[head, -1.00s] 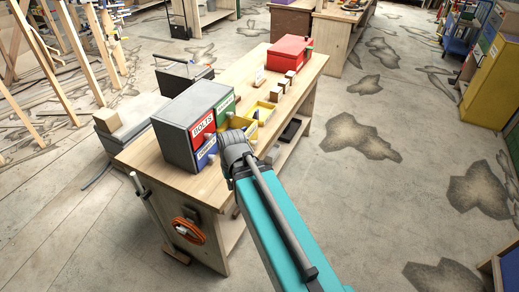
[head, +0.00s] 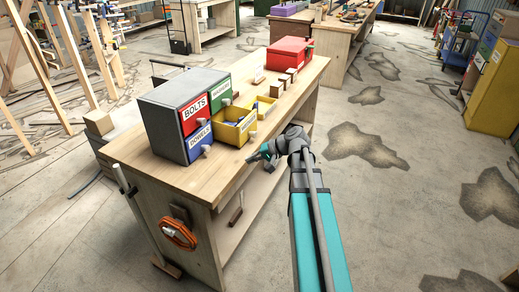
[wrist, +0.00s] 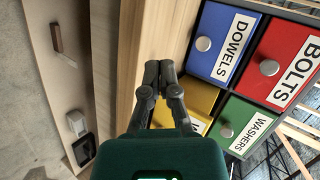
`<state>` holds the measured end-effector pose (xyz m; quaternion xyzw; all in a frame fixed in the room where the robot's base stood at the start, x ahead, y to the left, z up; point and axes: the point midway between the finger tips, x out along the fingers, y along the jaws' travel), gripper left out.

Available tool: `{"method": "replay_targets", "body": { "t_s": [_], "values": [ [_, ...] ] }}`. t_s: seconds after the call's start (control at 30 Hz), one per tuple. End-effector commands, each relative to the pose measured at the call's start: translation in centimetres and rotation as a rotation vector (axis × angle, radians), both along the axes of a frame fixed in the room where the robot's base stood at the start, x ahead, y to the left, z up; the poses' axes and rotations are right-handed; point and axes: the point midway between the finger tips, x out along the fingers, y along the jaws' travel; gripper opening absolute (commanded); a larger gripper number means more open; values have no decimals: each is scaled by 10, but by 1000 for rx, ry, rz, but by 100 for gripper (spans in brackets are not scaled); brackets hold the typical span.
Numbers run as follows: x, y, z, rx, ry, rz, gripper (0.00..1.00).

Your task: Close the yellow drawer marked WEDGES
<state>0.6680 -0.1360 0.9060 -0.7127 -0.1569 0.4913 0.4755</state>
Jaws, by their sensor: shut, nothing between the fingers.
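The yellow drawer (head: 230,135) is the lower right drawer of a grey cabinet (head: 160,126) on the workbench.
The red BOLTS (head: 195,107), green WASHERS (head: 218,92) and blue DOWELS (head: 200,142) drawers are closed. A yellow tray (head: 266,101), small wooden blocks (head: 277,89) and a red box (head: 289,51) stand farther along the bench (head: 175,178). Floor to the right is open.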

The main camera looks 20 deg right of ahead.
Motion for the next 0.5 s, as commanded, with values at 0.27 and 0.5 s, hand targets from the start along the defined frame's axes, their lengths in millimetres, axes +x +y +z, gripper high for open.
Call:
{"method": "replay_targets", "body": {
  "t_s": [0.27, 0.5],
  "values": [
    [21, -79, -23, 224, -143, -154, 0],
    [23, -146, -25, 386, -267, -267, 0]
  ]
}}
